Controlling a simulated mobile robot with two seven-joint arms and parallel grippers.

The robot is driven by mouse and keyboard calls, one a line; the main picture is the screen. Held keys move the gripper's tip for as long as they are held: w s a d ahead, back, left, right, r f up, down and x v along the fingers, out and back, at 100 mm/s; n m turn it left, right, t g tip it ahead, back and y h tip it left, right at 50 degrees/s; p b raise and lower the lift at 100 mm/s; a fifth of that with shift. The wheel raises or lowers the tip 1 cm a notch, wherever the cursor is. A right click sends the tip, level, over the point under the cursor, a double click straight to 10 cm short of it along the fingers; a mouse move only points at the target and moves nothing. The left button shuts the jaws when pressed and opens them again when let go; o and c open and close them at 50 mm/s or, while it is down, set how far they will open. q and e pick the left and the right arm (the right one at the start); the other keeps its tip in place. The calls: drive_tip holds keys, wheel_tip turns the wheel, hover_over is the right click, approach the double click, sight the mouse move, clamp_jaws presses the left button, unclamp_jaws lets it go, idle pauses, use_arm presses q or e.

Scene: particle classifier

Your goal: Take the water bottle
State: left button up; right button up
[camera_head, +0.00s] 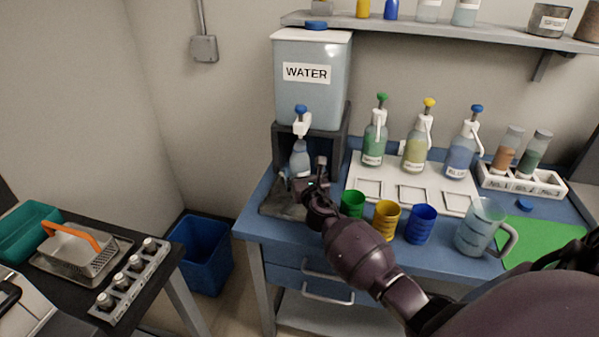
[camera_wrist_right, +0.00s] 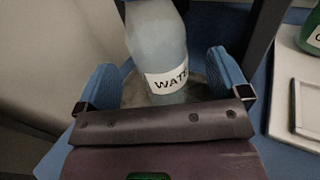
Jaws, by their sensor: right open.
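The water bottle (camera_head: 300,158) stands under the tap of the large water tank (camera_head: 312,95), on a dark base at the left of the blue bench. In the right wrist view the bottle (camera_wrist_right: 158,50) is pale blue with a white label reading "WAT", its end cut off. My right gripper (camera_head: 308,182) is at the bottle, partly hiding its lower part in the head view. In the right wrist view the right gripper (camera_wrist_right: 165,80) is open, with one blue finger on each side of the bottle. Contact cannot be told. My left gripper is not in view.
Green (camera_head: 352,204), yellow (camera_head: 386,219) and blue cups (camera_head: 420,224) and a clear jug (camera_head: 478,228) stand along the bench front.

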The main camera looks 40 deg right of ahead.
sight(303, 170)
drive_tip(key=shift+b+x, duration=0.3)
drive_tip(key=shift+x, duration=1.5)
drive_tip(key=shift+a, duration=0.1)
drive_tip(key=shift+c, duration=0.2)
drive_tip(key=c, duration=1)
drive_tip(key=shift+c, duration=1.3)
drive_tip(key=shift+r, duration=0.2)
